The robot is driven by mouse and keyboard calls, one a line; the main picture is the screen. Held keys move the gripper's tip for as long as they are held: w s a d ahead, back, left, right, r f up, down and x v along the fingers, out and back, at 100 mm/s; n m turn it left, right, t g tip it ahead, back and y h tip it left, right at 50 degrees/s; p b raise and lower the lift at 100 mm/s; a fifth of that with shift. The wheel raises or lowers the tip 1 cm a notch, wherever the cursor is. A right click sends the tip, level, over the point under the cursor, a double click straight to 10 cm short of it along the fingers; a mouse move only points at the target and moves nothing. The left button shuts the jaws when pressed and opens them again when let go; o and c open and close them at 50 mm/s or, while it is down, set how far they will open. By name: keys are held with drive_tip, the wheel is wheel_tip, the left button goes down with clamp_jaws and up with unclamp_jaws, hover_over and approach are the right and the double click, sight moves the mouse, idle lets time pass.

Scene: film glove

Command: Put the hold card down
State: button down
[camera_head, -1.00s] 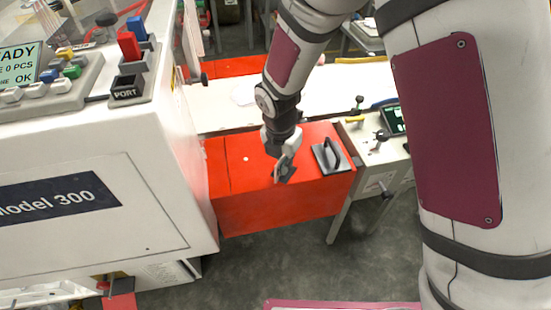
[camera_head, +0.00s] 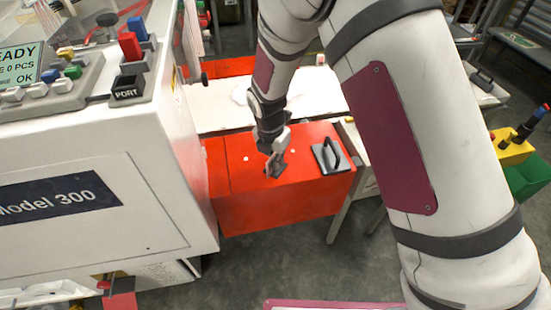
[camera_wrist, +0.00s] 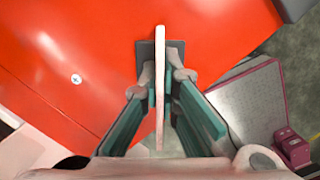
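My gripper (camera_head: 275,160) hangs over the red cover (camera_head: 235,208), left of a black plate with a handle. In the wrist view my gripper (camera_wrist: 160,85) has its two teal-padded fingers closed in on a thin pale upright card, which I take for the hold card (camera_wrist: 160,50). The card shows nearly edge-on. A dark grey flat piece (camera_wrist: 176,49) shows at its far end; whether it is joined to the card is unclear. In the head view a small grey piece shows at the fingertips. I cannot tell whether it touches the red cover.
The black plate with a handle (camera_head: 330,156) lies on the cover's right part. A white machine (camera_head: 90,225) with a control panel stands at the left. A white surface (camera_head: 220,115) lies behind the cover. The cover's left part is clear except for small round heads.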

drive_tip(key=c, duration=1.8)
unclamp_jaws()
drive_tip(key=shift+f, duration=0.1)
drive_tip(key=r, duration=0.4)
drive_tip(key=s+r, duration=0.1)
drive_tip(key=r, duration=0.7)
drive_tip(key=shift+s+a+r, duration=0.1)
drive_tip(key=shift+s+a, duration=0.15)
drive_tip(key=shift+a, duration=0.15)
